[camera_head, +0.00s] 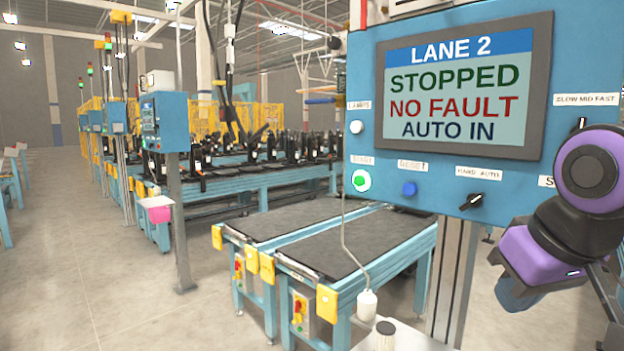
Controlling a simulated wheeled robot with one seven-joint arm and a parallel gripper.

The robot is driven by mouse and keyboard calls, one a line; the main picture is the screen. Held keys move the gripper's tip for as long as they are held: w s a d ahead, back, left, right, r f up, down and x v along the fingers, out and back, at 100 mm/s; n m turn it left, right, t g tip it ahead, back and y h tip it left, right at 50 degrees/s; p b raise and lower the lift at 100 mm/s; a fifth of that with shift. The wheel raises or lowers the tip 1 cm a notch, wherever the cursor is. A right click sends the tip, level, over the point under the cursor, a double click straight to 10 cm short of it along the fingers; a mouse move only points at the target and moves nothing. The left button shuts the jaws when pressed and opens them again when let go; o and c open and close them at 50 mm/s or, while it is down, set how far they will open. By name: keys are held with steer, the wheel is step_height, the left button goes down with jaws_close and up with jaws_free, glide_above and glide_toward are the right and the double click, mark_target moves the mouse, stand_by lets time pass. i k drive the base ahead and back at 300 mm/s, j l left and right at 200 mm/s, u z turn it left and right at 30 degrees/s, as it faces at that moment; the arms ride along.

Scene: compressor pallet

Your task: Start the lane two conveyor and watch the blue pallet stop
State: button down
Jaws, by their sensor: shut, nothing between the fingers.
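The blue lane 2 control panel (420,165) stands at the right. Its screen (455,90) reads LANE 2, STOPPED, NO FAULT, AUTO IN. A green button (361,181) in a white ring sits at the panel's lower left, under a small label that looks like START. Beside it are a blue button (409,188) labelled RESET and a black selector (472,201) labelled HAND AUTO. My gripper (512,292) is at the lower right, shut and empty, below the panel and apart from the buttons. I cannot make out a blue pallet.
Two dark-belted conveyors (345,240) with light blue frames run behind and left of the panel; their near belts are bare. A white pendant (367,304) hangs on a cable in front. Another blue panel (165,122) stands on a post. Open floor (80,270) lies left.

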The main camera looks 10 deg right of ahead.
mark_target(360, 181)
steer(key=i+j, duration=0.15)
steer(key=j, duration=0.25)
steer(key=i+j, duration=0.1)
steer(key=j, duration=0.35)
steer(key=i+j+z, duration=0.1)
steer(key=j, duration=0.3)
steer(key=i+j, duration=0.2)
steer(key=j, duration=0.25)
steer(key=i+j, duration=0.1)
steer(key=j, duration=0.35)
steer(key=i+j+z, duration=0.1)
steer(key=j, duration=0.35)
